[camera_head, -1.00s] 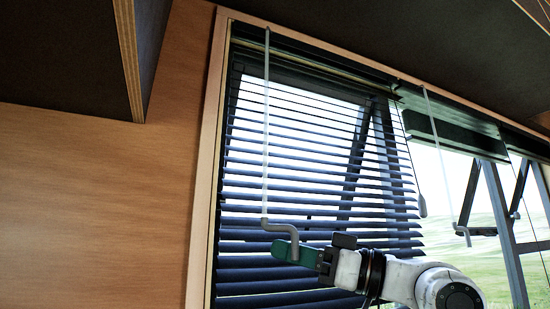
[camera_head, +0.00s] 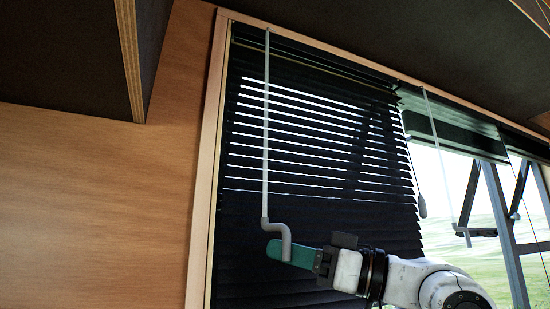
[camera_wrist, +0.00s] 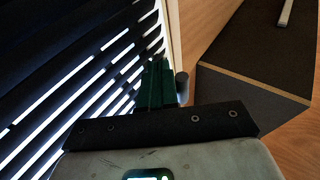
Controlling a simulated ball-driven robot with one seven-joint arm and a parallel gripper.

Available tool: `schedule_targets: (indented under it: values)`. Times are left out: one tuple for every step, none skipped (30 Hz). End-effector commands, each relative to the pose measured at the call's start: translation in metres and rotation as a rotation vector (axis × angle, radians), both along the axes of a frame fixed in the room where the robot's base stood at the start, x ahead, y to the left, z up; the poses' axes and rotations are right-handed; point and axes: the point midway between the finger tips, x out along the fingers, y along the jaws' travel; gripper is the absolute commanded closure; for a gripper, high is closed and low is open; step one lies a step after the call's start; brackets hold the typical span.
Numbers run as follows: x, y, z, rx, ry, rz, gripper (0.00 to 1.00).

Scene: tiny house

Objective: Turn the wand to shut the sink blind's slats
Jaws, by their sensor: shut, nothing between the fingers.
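The wand (camera_head: 265,130) is a thin pale rod hanging in front of the left side of the sink blind (camera_head: 320,213). It ends in a grey crank handle (camera_head: 286,240), bent right and then down. My gripper (camera_head: 278,251), with green fingers, is shut and empty at the crank's lower end, which lies against or just in front of the fingers; contact is unclear. The blind's dark slats are steeply tilted, with thin light gaps in the upper half and almost none below. In the wrist view, the green fingers (camera_wrist: 156,85) are together beside a dark grey rounded end, probably the crank (camera_wrist: 182,86).
A second blind (camera_head: 455,128) is raised at the right, with its own wand and crank (camera_head: 470,231) hanging before the window. A dark cabinet (camera_head: 75,55) juts out at upper left. The wood wall (camera_head: 100,200) at left is bare.

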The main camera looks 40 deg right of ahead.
Motion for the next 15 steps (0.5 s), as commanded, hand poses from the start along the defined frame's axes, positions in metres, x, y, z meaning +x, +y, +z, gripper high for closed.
schedule_targets:
  values:
    - [-0.0008,0.0013,-0.0002,0.0,0.0,0.001,1.0]
    - [-0.0012,0.0017,-0.0002,0.0,0.0,0.001,1.0]
    - [-0.0017,0.0024,-0.0002,0.0,0.0,0.001,1.0]
    - [-0.0021,0.0029,-0.0002,0.0,0.0,0.001,1.0]
    - [-0.0026,0.0035,-0.0002,0.001,0.0,0.001,1.0]
    - [-0.0022,0.003,-0.0001,0.001,0.001,0.0,1.0]
    - [-0.0021,0.0029,-0.0001,0.001,0.001,0.0,1.0]
    - [-0.002,0.0027,-0.0001,0.001,0.001,0.0,1.0]
    - [-0.0016,0.0023,-0.0001,0.001,0.001,0.0,1.0]
    - [-0.0013,0.0018,0.0,0.001,0.001,0.0,1.0]
    - [-0.0009,0.0012,0.0,0.001,0.001,0.0,1.0]
    - [0.0,0.0002,0.0,0.001,0.001,0.0,1.0]
    - [0.0007,-0.0006,0.0,0.0,0.001,0.0,1.0]
    - [0.0015,-0.0016,0.0001,0.0,0.001,0.0,1.0]
    - [0.0028,-0.003,0.0,0.001,0.002,0.0,1.0]
